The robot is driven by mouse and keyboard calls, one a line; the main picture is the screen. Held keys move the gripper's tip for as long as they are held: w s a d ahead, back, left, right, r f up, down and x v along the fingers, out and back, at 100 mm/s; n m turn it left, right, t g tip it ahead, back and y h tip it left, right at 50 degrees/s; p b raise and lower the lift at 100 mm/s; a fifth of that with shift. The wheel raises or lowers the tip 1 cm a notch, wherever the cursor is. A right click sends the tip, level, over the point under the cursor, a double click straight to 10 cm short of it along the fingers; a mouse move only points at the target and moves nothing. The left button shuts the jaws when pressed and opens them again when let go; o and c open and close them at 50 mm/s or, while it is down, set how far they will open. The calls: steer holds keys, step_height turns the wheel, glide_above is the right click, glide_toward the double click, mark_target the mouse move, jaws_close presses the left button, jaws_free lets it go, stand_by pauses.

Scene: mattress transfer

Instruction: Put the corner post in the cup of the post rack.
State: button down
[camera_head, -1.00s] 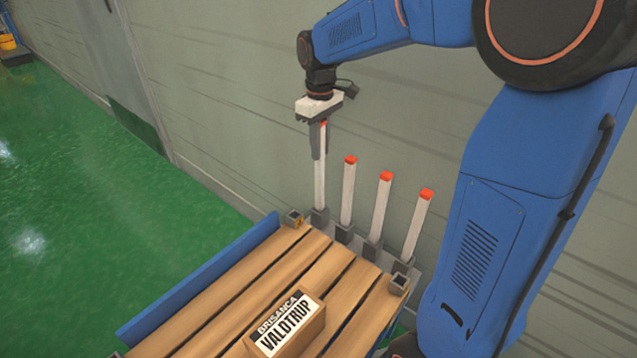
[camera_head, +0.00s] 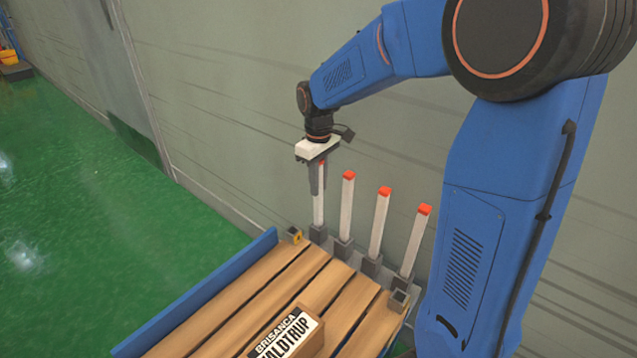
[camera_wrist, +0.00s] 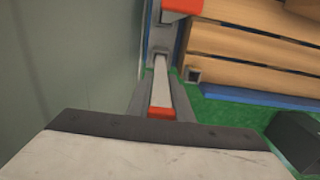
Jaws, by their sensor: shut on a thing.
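My gripper (camera_head: 317,185) is shut on a white corner post (camera_head: 319,208) with a red top. The post stands upright at the left end of the post rack, with its lower end in the grey cup (camera_head: 318,234). Its red top is about in line with the row of other post tops. In the wrist view, the post (camera_wrist: 161,88) runs down between my gripper's fingers (camera_wrist: 161,108). The cup's inside is hidden, so I cannot see how deep the post sits.
Several red-topped posts, one of them the near post (camera_head: 346,208), stand in the rack to the right. A slatted wooden deck (camera_head: 220,318) with a blue side board (camera_head: 200,295) carries a labelled box (camera_head: 300,330). Corner sockets (camera_head: 399,300) and the wall (camera_head: 230,110) are close by.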

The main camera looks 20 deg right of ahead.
steer(key=c, duration=1.6)
jaws_free()
step_height(320, 180, up, 12)
steer(key=shift+f, duration=0.1)
steer(key=shift+r, duration=0.2)
steer(key=shift+s+d+r, duration=0.1)
steer(key=shift+s, duration=0.1)
steer(key=shift+s+d+f+m+t, duration=0.9)
steer(key=shift+s+d+m, duration=0.25)
steer(key=shift+s, duration=3.8)
steer(key=shift+s+d+f+m+t, duration=0.7)
steer(key=shift+s+d+f+m, duration=0.4)
steer(key=shift+s, duration=3.8)
steer(key=shift+s+d+f+m+t, duration=0.85)
steer(key=shift+s+d+m, duration=0.3)
steer(key=shift+s, duration=3.8)
